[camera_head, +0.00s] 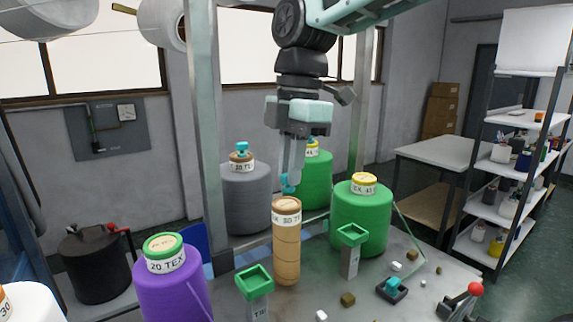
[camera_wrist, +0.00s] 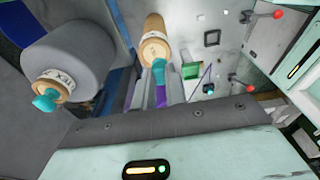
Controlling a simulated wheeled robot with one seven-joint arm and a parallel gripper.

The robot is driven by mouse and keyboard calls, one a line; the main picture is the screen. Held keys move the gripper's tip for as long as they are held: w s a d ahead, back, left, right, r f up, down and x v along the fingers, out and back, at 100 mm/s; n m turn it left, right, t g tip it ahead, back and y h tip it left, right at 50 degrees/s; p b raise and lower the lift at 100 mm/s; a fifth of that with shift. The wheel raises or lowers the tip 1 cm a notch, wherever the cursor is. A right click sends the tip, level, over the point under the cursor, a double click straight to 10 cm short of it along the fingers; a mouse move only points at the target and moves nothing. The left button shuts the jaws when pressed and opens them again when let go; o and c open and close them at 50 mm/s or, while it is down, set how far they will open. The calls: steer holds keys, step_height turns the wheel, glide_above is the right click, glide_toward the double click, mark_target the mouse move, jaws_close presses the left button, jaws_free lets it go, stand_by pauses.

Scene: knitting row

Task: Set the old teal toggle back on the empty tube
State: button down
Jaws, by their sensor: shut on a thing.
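My gripper (camera_head: 290,174) points down and is shut on a small teal toggle (camera_head: 288,186). The held toggle also shows between the fingertips in the wrist view (camera_wrist: 158,72). The empty tube (camera_head: 286,248) is a tall, bare tan cylinder with a white label band near its top, upright in the middle of the table. The toggle is just above the tube's top in the head view; whether they touch is unclear. In the wrist view the tube (camera_wrist: 153,38) lies just beyond the toggle.
A grey yarn cone (camera_head: 246,200) with another teal toggle (camera_head: 241,149) stands behind left. Green cones (camera_head: 360,222) stand behind right, a purple cone (camera_head: 172,292) front left. Green-topped posts (camera_head: 254,284) (camera_head: 351,250) and a black-based teal piece (camera_head: 393,288) stand nearby. A metal upright (camera_head: 208,130) rises left.

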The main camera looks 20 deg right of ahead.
steer(key=shift+f, duration=0.3)
steer(key=shift+f+b, duration=0.35)
steer(key=shift+b, duration=0.25)
steer(key=shift+a+f, duration=0.1)
steer(key=shift+f, duration=0.5)
steer(key=shift+f+b, duration=0.3)
steer(key=shift+f, duration=0.1)
stand_by(0.4)
steer(key=c, duration=1.4)
jaws_free()
steer(key=shift+o, duration=0.2)
steer(key=shift+r, duration=0.2)
